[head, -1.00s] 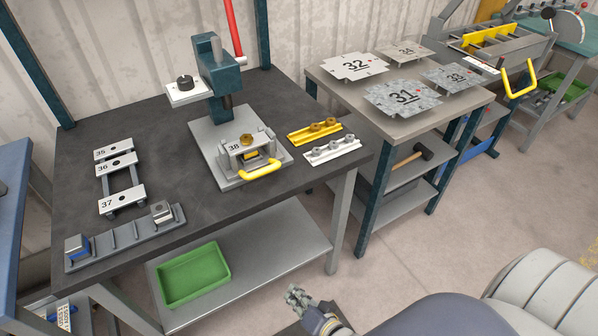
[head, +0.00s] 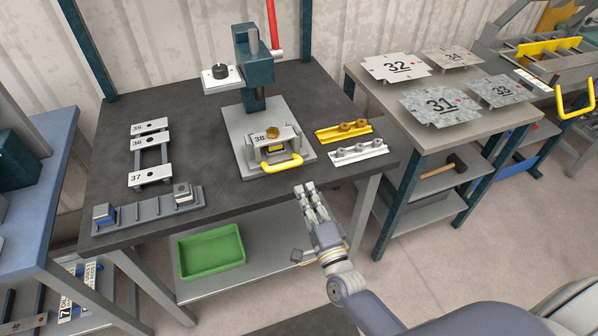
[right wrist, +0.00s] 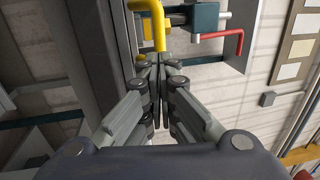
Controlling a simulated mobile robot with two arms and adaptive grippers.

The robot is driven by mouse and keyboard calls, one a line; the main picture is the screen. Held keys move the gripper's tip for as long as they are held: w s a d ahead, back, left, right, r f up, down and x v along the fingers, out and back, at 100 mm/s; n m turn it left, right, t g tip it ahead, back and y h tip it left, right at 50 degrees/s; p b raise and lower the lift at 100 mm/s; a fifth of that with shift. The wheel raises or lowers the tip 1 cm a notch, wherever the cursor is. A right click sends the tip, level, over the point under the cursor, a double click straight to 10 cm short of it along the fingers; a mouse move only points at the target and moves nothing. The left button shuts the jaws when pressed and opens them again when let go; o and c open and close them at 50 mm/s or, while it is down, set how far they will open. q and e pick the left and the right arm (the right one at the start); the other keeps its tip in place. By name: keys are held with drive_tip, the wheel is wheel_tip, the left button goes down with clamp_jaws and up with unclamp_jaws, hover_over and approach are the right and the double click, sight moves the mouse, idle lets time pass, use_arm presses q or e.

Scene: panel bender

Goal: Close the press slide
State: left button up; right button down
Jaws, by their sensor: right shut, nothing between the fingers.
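The press (head: 254,62) stands on the dark bench, with a teal column, a red lever (head: 272,25) and a grey base plate. The slide (head: 273,143), marked 38, sits at the front of the base plate with a yellow handle (head: 282,164) facing me. My right gripper (head: 305,190) is shut and empty, in front of the bench's front edge, below and to the right of the handle, apart from it. In the right wrist view the closed fingers (right wrist: 158,66) point toward the yellow handle (right wrist: 159,25), which shows just beyond the tips. My left gripper is not in view.
A yellow rail (head: 344,130) and a white rail (head: 359,151) with knobs lie right of the press. A rack with plates 35 to 37 (head: 151,174) and a grey fixture (head: 148,211) lie left. A green bin (head: 210,251) is on the lower shelf. Numbered plates cover the side table (head: 421,132).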

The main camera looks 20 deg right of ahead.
drive_tip(key=w, duration=0.2)
drive_tip(key=w+r+p, duration=0.1)
drive_tip(key=w, duration=0.2)
drive_tip(key=shift+w+a, duration=0.1)
drive_tip(key=shift+w, duration=0.15)
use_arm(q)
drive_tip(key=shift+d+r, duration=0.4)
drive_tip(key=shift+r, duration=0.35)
